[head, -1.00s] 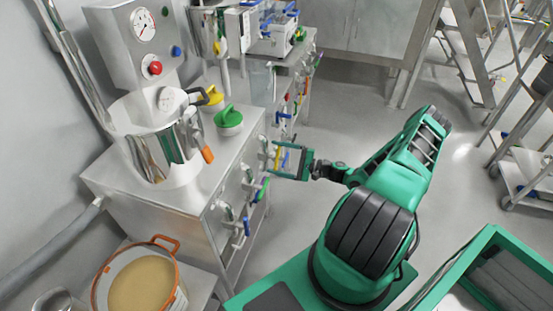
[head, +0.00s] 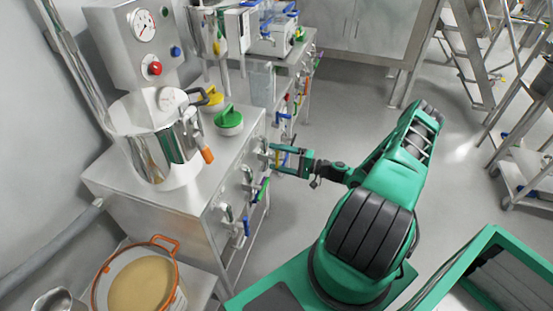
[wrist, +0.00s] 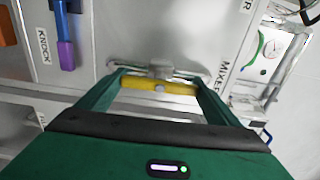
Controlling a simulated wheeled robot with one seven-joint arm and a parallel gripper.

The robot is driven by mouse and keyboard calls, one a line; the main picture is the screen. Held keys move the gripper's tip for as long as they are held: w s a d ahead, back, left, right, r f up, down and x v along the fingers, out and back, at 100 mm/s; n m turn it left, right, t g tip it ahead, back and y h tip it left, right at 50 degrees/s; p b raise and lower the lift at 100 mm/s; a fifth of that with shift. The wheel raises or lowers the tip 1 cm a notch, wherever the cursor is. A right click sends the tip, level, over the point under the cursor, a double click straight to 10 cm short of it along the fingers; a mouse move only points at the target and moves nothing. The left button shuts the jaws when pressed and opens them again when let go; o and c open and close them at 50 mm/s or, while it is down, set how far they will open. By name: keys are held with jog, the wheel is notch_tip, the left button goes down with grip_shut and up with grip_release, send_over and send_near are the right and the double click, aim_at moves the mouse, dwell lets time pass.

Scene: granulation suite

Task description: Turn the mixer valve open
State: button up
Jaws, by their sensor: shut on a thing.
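The mixer valve shows in the wrist view as a yellow handle (wrist: 158,88) on a grey stem, beside a label reading "MIXER" (wrist: 221,75). The handle lies across the picture, spanning the space between my two green fingers. My gripper (wrist: 160,80) is shut on this handle, one finger at each end. In the head view my gripper (head: 276,159) is at the front face of the steel cabinet (head: 190,225), right of the green-handled lid. The fingers largely hide the handle there.
A purple-and-blue handle (wrist: 65,40) sits beside a "KNOCK" label. Several coloured handles line the cabinet front, including a blue one (head: 247,226). A green-handled lid (head: 229,121) and a steel vessel stand on top. The floor (head: 330,110) beyond my arm is clear.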

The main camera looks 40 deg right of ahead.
jog(key=shift+f, duration=0.1)
jog(key=o, duration=0.9)
jog(key=v, duration=1.1)
jog(key=shift+w, duration=0.1)
